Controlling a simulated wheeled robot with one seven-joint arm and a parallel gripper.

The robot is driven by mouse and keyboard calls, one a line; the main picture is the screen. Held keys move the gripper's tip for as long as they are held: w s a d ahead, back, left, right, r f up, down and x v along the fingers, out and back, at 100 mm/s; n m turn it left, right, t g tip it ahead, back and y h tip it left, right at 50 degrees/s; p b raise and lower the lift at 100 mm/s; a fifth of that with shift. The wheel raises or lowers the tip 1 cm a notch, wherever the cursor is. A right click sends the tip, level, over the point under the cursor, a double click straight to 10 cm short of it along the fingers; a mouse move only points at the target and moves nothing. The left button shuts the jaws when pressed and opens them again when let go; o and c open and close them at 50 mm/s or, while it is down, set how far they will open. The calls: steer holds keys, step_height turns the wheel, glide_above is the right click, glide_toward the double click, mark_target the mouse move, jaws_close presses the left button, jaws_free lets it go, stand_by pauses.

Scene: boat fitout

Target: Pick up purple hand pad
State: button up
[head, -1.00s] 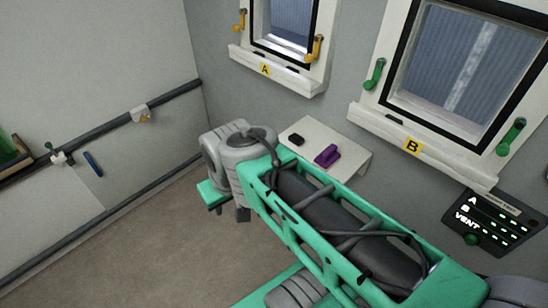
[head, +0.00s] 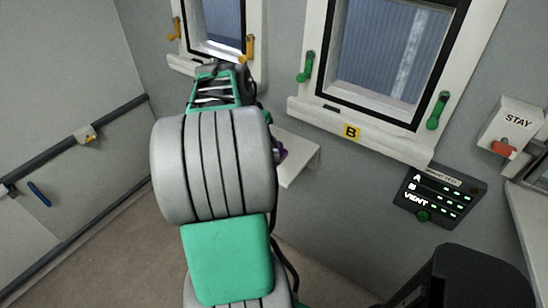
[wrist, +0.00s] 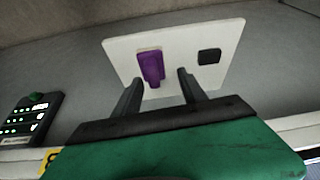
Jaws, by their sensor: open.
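The purple hand pad (wrist: 151,66) lies on a small white shelf (wrist: 222,40) in the wrist view. In the head view only a sliver of the pad (head: 280,151) shows beside my arm, which hides the rest. My gripper (wrist: 162,79) is open in the wrist view, its two dark fingers apart. The pad appears between the fingertips, nearer the left finger. Nothing is held. I cannot tell the exact distance between fingertips and pad. In the head view the fingers are hidden by my arm.
A small black block (wrist: 209,56) lies on the shelf right of the pad in the wrist view. Window B (head: 390,60) with green handles is on the wall above the shelf. A lit panel (head: 440,196) and a STAY box (head: 512,125) are to the right.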

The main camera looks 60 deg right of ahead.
mark_target(274, 148)
steer(key=shift+s+d+f+m, duration=0.2)
steer(key=shift+s+d+m, duration=0.05)
steer(key=shift+s+d, duration=0.25)
steer(key=shift+s+d+f+m, duration=0.15)
steer(key=shift+s+d+m, duration=0.1)
steer(key=shift+s+d, duration=0.25)
steer(key=p+x, duration=0.1)
steer(key=x, duration=0.6)
steer(key=shift+s+d+f, duration=0.1)
steer(key=shift+d, duration=0.05)
steer(key=shift+c, duration=0.3)
jaws_close()
